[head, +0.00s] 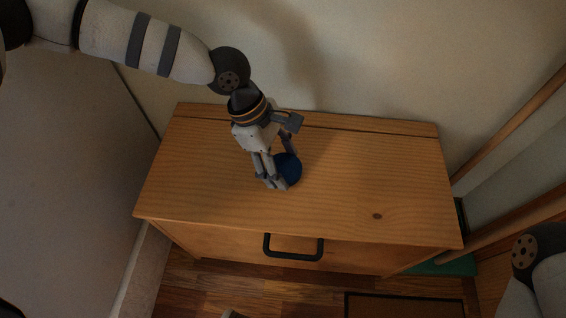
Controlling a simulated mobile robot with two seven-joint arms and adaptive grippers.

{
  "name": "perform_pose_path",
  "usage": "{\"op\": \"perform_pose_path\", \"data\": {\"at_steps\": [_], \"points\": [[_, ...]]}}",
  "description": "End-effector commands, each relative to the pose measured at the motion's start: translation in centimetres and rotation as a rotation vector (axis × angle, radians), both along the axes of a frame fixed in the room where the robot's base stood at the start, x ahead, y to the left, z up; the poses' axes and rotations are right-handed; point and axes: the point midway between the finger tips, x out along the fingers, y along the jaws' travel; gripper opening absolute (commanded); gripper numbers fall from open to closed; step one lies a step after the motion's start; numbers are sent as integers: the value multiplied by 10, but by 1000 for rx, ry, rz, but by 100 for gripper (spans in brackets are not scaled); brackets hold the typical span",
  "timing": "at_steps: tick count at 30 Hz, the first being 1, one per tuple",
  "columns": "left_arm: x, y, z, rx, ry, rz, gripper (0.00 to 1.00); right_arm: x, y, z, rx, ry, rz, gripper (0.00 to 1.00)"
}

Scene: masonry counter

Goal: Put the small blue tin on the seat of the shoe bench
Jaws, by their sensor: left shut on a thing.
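The small blue tin (290,170) is at the middle of the wooden bench seat (355,175), partly hidden by my left gripper's fingers. My left gripper (279,177) reaches down from the upper left and is shut on the tin. The tin is at or just above the seat; I cannot tell if it touches. Of my right arm only a link shows at the lower right edge; its gripper is out of view.
The bench has a black handle (293,248) on its front. A pale wall (370,60) stands behind it. The seat is otherwise bare. A dark mat (405,306) lies on the wooden floor in front, and a green item (446,267) lies at the bench's right.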

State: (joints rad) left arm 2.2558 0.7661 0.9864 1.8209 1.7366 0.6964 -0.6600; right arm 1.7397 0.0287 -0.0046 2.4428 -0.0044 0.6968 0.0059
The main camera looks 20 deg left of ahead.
Motion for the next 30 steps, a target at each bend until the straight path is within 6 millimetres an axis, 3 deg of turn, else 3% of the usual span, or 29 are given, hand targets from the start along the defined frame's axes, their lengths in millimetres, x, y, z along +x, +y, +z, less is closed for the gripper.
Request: {"op": "perform_pose_path", "data": {"at_steps": [5,6,8,18,30], "points": [[0,0,-2,-1,-1,0,15,0,0,0,0,0,0,40],[0,0,-2,-1,-1,0,68,0,0,0,0,0,0,40],[0,0,-2,0,-1,0,79,0,0,0,0,0,0,40],[0,0,2,-1,-2,1,79,1,0,1,0,-2,0,40],[1,37,101,-2,-8,3,79,25,0,66,0,-89,0,40]]}}
